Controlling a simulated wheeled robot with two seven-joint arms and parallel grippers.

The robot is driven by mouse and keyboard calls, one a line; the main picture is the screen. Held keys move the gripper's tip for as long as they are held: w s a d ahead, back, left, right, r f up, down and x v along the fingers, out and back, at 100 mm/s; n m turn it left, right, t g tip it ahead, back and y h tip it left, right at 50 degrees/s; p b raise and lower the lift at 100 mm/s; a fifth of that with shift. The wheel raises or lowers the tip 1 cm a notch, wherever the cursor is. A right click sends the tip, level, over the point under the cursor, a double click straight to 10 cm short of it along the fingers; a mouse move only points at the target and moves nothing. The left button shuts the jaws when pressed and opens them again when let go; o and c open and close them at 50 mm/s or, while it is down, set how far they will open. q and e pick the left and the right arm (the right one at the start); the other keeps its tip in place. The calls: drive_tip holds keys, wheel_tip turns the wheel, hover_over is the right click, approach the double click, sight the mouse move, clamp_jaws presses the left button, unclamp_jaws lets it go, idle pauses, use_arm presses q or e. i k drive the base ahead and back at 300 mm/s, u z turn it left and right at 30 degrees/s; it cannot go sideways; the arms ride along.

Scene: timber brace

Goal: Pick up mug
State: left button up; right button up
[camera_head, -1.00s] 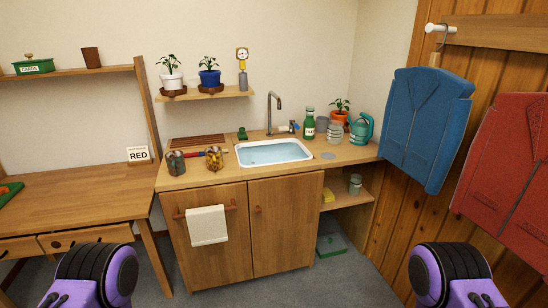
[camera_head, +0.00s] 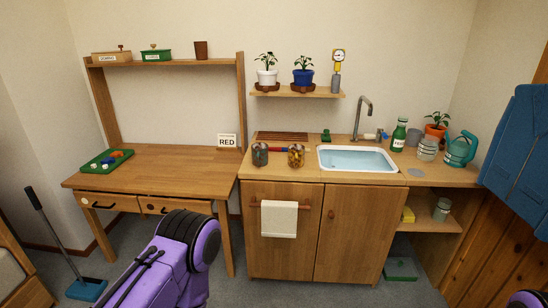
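I cannot tell for sure which thing is the mug. A dark greenish cup-like vessel (camera_head: 260,154) stands on the counter left of the sink. Beside it is a container with yellow bits in it (camera_head: 296,155). A grey cup-like vessel (camera_head: 413,137) stands behind a striped glass jar (camera_head: 428,149) right of the sink. A small brown cup or pot (camera_head: 201,50) stands on the upper left shelf. My purple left arm shows at the bottom and a bit of my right arm at the lower right corner. Neither gripper's fingers show.
The wooden counter (camera_head: 263,173) holds a white sink (camera_head: 325,166), a green bottle (camera_head: 398,135) and a teal watering can (camera_head: 460,150). A blue broom (camera_head: 85,289) stands at far left.

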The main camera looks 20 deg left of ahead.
sight(259, 151)
drive_tip(key=u, duration=0.35)
drive_tip(key=i, duration=1.45)
drive_tip(key=u, duration=0.2)
